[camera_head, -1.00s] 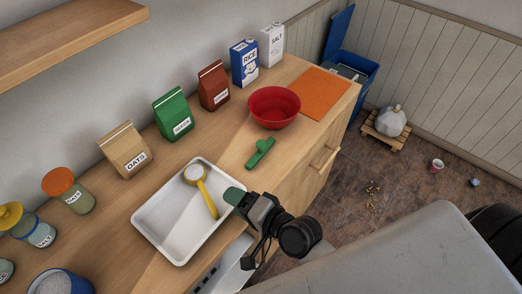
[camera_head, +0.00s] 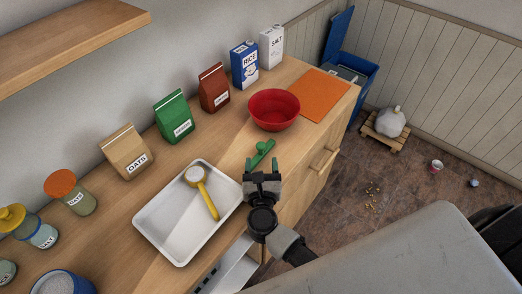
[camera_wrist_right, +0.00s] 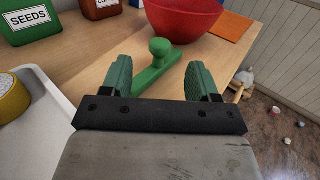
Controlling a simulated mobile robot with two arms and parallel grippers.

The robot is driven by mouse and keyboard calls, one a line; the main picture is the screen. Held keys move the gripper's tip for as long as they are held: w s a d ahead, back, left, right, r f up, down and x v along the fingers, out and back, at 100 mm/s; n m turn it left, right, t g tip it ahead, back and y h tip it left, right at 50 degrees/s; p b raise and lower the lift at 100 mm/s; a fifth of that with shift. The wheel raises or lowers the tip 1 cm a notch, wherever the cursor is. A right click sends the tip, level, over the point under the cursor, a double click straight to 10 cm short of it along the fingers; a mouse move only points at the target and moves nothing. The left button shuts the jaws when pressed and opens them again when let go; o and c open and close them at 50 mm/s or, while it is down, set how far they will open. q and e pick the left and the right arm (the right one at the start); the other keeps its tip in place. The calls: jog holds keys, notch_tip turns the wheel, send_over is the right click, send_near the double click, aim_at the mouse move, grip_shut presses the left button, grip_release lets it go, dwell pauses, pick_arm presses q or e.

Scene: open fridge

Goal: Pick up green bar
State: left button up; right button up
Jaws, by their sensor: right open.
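The green bar (camera_head: 263,150) lies on the wooden counter in front of the red bowl and has a round knob on top. In the right wrist view the green bar (camera_wrist_right: 156,68) lies ahead, between the two fingers as seen from the wrist. Its near end is partly hidden behind the left finger. My right gripper (camera_head: 262,164) is open and empty, just in front of the bar's near end. Its green fingertips also show in the right wrist view (camera_wrist_right: 160,76). My left gripper is not in view.
A white tray (camera_head: 160,222) with a yellow-handled scoop (camera_head: 205,190) stands left of the gripper. The red bowl (camera_head: 274,110) and an orange mat (camera_head: 318,95) are beyond the bar. Several bags and boxes line the wall. The counter's front edge runs close to the gripper's right.

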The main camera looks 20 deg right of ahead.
aim_at(261, 149)
jog(key=shift+x, duration=0.85)
jog(key=shift+w+d+r+p, duration=0.2)
jog(key=shift+w+p, duration=0.15)
jog(key=p+x, duration=0.1)
jog(key=x, duration=0.2)
jog(key=shift+w, duration=0.3)
jog(key=shift+w+d+f, duration=0.1)
jog(key=shift+w+d, duration=0.1)
jog(key=shift+w, duration=0.2)
jog(key=shift+s, duration=0.1)
jog(key=shift+c, duration=1.1)
jog(key=c, duration=0.8)
